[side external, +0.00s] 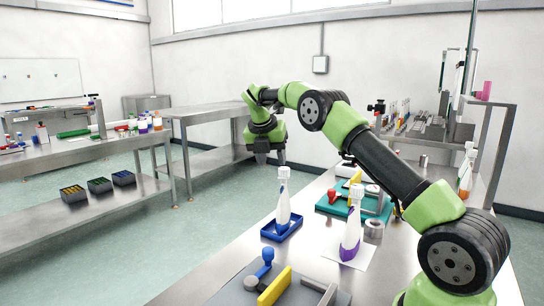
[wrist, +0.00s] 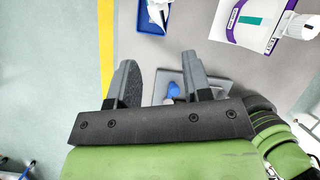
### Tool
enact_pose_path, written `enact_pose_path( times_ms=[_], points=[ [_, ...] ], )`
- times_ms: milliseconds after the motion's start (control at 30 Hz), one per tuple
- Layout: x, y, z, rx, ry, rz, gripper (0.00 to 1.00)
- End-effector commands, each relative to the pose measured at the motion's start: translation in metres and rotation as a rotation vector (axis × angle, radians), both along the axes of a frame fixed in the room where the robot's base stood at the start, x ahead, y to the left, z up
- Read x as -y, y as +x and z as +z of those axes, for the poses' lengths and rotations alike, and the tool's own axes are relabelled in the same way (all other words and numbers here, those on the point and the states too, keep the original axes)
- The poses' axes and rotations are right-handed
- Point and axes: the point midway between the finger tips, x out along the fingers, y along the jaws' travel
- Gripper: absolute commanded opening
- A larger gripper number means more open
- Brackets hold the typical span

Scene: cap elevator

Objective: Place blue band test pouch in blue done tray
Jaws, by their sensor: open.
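A white spouted pouch with a blue band (side external: 283,208) stands upright in the blue tray (side external: 275,237) on the near bench. The tray also shows at the top edge of the wrist view (wrist: 151,27), with part of the white pouch (wrist: 158,8) inside, cut off by the frame. My gripper (side external: 270,157) is raised above and behind the tray, apart from the pouch. In the wrist view its two fingers (wrist: 160,80) are spread with nothing between them.
A purple-banded pouch (side external: 350,238) stands on a white sheet right of the tray. A grey fixture with a blue knob (side external: 267,256) and yellow bar (side external: 274,287) is at the front. A teal fixture (side external: 340,206) with red and yellow parts lies behind.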

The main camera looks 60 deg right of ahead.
Motion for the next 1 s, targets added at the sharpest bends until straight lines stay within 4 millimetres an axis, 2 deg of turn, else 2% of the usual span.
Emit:
enact_pose_path(
  times_ms=[167,267,400,467,600,767,900,1000],
  points=[
    [-0.016,-0.002,0.023,0.069,0.021,-0.07,0.45],
    [-0.041,-0.01,0.05,0.186,0.069,-0.206,0.45],
    [-0.09,-0.037,0.089,0.389,0.198,-0.49,0.45],
    [-0.111,-0.054,0.102,0.466,0.266,-0.626,0.45],
    [-0.156,-0.1,0.122,0.607,0.447,-0.961,0.45],
    [-0.2,-0.161,0.125,0.688,0.677,-1.376,0.45],
    [-0.227,-0.211,0.111,0.681,0.86,-1.735,0.45],
    [-0.238,-0.236,0.098,0.645,0.955,-1.942,0.45]
  ],
)
